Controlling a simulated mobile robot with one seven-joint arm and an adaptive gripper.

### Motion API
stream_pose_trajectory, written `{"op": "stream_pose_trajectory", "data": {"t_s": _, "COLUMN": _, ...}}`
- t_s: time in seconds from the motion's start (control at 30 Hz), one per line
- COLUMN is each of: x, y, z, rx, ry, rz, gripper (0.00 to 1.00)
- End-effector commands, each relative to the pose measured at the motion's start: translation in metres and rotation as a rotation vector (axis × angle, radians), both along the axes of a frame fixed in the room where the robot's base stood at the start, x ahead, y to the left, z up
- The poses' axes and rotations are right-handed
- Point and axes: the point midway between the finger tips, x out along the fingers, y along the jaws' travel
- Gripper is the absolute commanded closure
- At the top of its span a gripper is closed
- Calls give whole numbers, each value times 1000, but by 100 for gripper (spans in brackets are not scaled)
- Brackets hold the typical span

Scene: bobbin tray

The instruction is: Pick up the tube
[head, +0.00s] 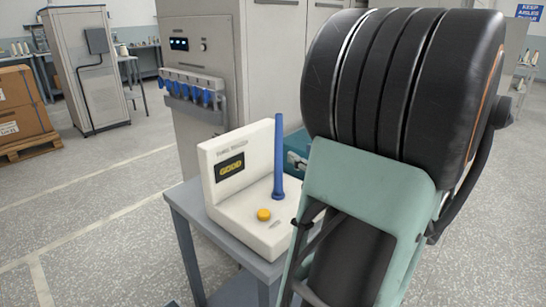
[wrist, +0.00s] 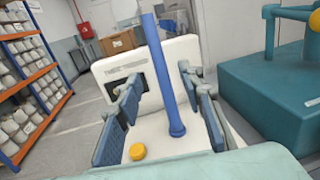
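The blue tube (head: 279,155) stands upright on the base of a white tester (head: 228,205), with its flared end down. In the wrist view the tube (wrist: 163,75) runs up through the space between the two grey-blue fingers of my gripper (wrist: 163,88). The fingers are spread apart, with a gap on both sides of the tube, and hold nothing. I cannot tell how near the tube is in depth. A yellow button (head: 264,214) sits on the tester base in front of the tube.
The tester stands on a small grey table (head: 182,199). A teal case (head: 297,158) is just behind the tube, partly hidden by my arm. A shelf of spools (wrist: 25,100) stands at left in the wrist view.

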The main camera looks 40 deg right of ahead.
Motion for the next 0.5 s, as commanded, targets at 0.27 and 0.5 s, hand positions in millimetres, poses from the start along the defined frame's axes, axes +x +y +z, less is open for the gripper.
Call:
{"op": "stream_pose_trajectory", "data": {"t_s": 0.27, "x": 41, "y": -1, "z": -2, "rx": 0, "ry": 2, "rz": 5, "gripper": 65}}
{"op": "stream_pose_trajectory", "data": {"t_s": 0.5, "x": 64, "y": -2, "z": -6, "rx": 0, "ry": 3, "rz": 6, "gripper": 65}}
